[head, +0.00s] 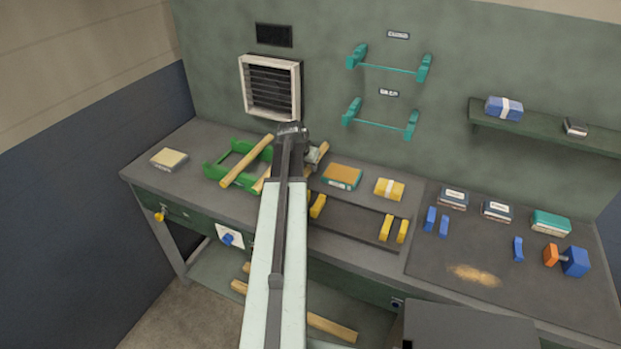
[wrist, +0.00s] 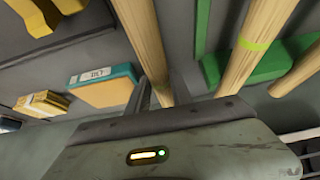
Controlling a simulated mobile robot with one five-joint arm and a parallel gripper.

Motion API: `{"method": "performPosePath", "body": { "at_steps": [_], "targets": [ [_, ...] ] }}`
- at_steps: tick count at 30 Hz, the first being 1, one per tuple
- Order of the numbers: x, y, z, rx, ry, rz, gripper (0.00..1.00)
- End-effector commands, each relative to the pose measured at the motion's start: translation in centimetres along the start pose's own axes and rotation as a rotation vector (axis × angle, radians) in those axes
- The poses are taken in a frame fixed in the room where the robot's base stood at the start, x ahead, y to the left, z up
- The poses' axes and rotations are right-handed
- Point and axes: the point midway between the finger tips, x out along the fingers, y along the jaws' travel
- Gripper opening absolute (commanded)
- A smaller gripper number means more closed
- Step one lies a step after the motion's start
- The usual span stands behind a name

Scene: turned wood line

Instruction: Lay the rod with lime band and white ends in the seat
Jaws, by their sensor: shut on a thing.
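My gripper (head: 310,157) is at the back of the bench, just right of the green rack (head: 214,171). In the wrist view my gripper (wrist: 161,92) is shut on a pale wooden rod (wrist: 148,45); no band or end colour shows on its visible part. This rod also shows beside my gripper in the head view (head: 319,150). A rod with a lime band (wrist: 250,45) lies to its right in the wrist view, over the green rack; its ends are hidden or out of frame. Another wooden rod (head: 247,160) lies across the rack. Which holder is the seat is unclear.
Yellow supports (head: 386,227) stand on a dark board right of my arm. Blue supports (head: 430,218) stand farther right. Teal wall brackets (head: 385,69) are empty. An orange-teal box (head: 342,176) and yellow box (head: 389,189) stand near my gripper. More wood lies below the bench.

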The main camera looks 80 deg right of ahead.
Motion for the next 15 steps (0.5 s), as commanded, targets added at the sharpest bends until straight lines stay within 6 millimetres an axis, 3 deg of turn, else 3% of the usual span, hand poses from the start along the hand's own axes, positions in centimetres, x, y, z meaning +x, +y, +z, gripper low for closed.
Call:
{"method": "performPosePath", "body": {
  "at_steps": [3, 6, 15],
  "targets": [
    [2.2, 0.0, 1.3, 0.000, 0.000, 0.000, 0.00],
    [3.2, 0.0, 1.8, 0.000, 0.000, 0.000, 0.00],
    [3.0, 0.1, 1.7, 0.001, 0.000, 0.000, 0.00]
  ]
}}
